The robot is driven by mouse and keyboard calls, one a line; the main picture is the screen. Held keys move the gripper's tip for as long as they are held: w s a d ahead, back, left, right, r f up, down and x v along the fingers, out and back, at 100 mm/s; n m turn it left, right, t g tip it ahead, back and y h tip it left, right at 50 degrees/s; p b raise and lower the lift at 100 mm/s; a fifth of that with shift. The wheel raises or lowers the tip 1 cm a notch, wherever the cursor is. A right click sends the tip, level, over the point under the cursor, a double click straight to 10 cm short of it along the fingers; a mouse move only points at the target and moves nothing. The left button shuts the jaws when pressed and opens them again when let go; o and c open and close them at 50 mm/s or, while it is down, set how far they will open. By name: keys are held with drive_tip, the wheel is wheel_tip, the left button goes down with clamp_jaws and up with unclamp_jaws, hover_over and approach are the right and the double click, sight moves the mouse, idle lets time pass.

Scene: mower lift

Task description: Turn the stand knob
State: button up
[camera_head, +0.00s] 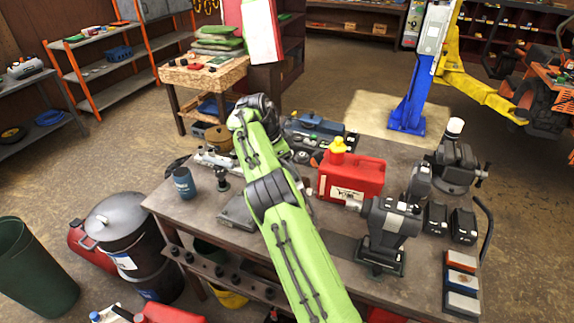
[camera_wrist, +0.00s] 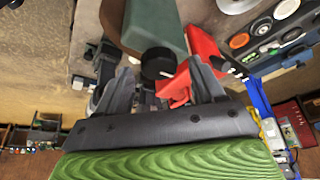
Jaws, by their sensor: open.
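In the wrist view, a round black knob (camera_wrist: 158,62) sits at the end of a grey-green block-shaped body (camera_wrist: 152,22). I take it for the stand knob, though the rest of its stand is cut off or hidden. My gripper (camera_wrist: 160,78) is open, with one finger on each side of the knob and clear gaps between. I cannot tell how far the knob reaches in between the fingers. In the head view my green arm reaches over the workbench (camera_head: 325,230), and its far end hides the knob and my fingers.
A red can (camera_head: 352,178) with a yellow cap stands right of my arm. A bench vise (camera_head: 453,165) and a dark grey machine (camera_head: 387,235) stand further right. A blue cup (camera_head: 184,182) is at the left. In the wrist view, a red object (camera_wrist: 203,52) lies close to one finger.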

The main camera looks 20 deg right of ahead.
drive_tip(key=a, duration=1.2)
drive_tip(key=shift+r, duration=0.15)
